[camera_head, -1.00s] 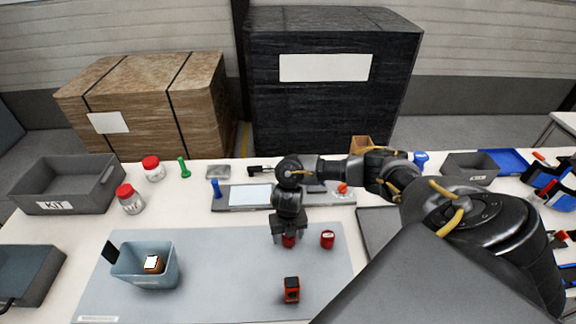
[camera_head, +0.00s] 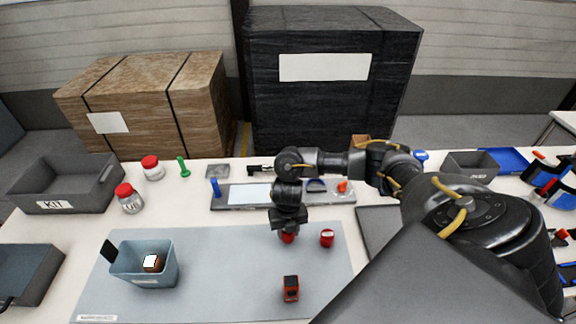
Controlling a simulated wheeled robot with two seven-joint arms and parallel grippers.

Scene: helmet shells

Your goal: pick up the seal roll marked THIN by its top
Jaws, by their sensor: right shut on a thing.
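My right gripper (camera_head: 288,226) points down over the grey mat (camera_head: 215,250) and is shut on a small red roll (camera_head: 288,237) at its top. A second red roll (camera_head: 327,238) stands upright on the mat just to the right, apart from the gripper. It has a pale label on it. The lettering on both rolls is too small to read, so I cannot tell which is marked THIN. My left gripper is not in view.
A red block-like item (camera_head: 291,288) stands on the mat in front. A blue-grey bin (camera_head: 145,270) with a small item inside is at the left. A grey KIT crate (camera_head: 62,190), lidded jars (camera_head: 130,200) and a tool tray (camera_head: 250,205) stand behind. The mat's middle is clear.

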